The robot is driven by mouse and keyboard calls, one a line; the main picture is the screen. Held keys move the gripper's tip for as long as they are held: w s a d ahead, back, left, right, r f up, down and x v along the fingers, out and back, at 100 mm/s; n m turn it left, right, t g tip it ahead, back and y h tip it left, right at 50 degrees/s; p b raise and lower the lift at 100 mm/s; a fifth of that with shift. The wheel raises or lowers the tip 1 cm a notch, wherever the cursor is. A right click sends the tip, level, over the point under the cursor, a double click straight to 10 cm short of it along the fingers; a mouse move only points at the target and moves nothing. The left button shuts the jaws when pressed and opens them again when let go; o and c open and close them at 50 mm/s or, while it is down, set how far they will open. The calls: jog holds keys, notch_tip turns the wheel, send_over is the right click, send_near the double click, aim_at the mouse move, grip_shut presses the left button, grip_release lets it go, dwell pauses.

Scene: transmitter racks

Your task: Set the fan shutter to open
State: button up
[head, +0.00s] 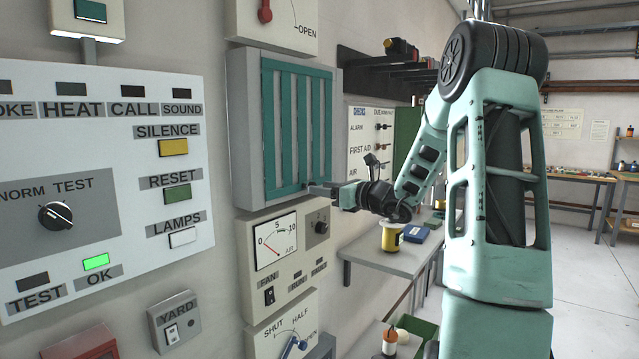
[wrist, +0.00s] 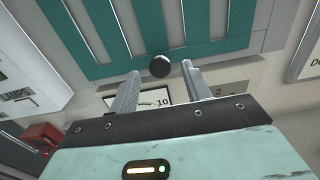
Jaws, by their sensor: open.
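The teal slatted shutter (head: 297,130) is set in a grey wall box, its slats upright with grey strips between them. In the wrist view the shutter frame (wrist: 180,55) fills the top. A round black knob (wrist: 160,66) shows at its lower edge, between the tips of my gripper (wrist: 160,72). The fingers are apart, with a gap on each side of the knob; I cannot tell the depth between them. In the head view my gripper (head: 314,188) is at the shutter's lower right corner. The knob is not clear there.
A red-handled panel (head: 283,22) is above. An alarm panel (head: 94,170) is left. A bench (head: 385,258) stands behind my arm.

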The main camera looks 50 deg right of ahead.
jog(key=shift+w+a, duration=0.1)
jog(key=shift+w, duration=0.85)
grip_shut()
jog(key=shift+w+d, duration=0.1)
jog(key=shift+d, duration=1.6)
grip_release()
jog(key=shift+d, duration=0.15)
